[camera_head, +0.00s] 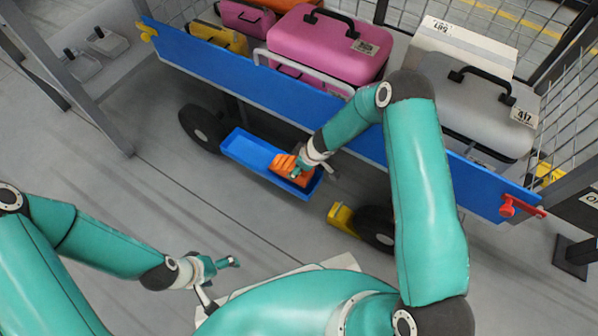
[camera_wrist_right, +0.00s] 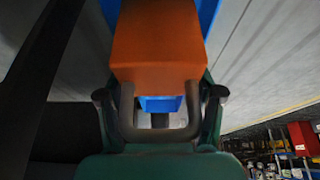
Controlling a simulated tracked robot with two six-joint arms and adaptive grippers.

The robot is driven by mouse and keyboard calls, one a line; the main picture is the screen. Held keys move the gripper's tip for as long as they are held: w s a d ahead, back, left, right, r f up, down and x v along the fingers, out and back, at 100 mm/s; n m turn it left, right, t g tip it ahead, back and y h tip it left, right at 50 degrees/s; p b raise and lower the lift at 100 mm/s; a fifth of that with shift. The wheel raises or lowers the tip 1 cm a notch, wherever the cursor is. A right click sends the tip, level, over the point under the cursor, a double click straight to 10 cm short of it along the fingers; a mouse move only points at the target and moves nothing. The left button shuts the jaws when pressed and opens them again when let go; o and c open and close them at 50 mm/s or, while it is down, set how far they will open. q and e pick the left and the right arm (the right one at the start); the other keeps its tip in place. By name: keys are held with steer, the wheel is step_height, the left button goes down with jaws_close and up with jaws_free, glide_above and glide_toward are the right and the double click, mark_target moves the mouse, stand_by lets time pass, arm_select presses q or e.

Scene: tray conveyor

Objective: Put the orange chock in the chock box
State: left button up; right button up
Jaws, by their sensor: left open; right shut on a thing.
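The orange chock (camera_head: 284,165) is at the right end of the long blue chock box (camera_head: 246,150), which is beside the cart's wheel. In the head view, I cannot tell whether the chock touches the box floor. My right gripper (camera_head: 298,170) is shut on the chock and partly covers it. In the right wrist view, the chock (camera_wrist_right: 155,45) and its grey handle lie between the fingers of the right gripper (camera_wrist_right: 162,105), with blue behind. My left gripper (camera_head: 228,264) is open and empty, low at the left above the floor, well away from the box.
A cart with a blue side rail (camera_head: 215,66) carries a pink case (camera_head: 320,45), a grey case (camera_head: 465,100) and other luggage above the box. A yellow chock (camera_head: 341,217) stands by a black wheel (camera_head: 376,228). A red latch (camera_head: 512,207) is at the rail's right end.

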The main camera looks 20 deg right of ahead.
steer(key=shift+f+b, duration=1.25)
steer(key=shift+f, duration=0.3)
steer(key=shift+f, duration=0.15)
steer(key=o, duration=1.7)
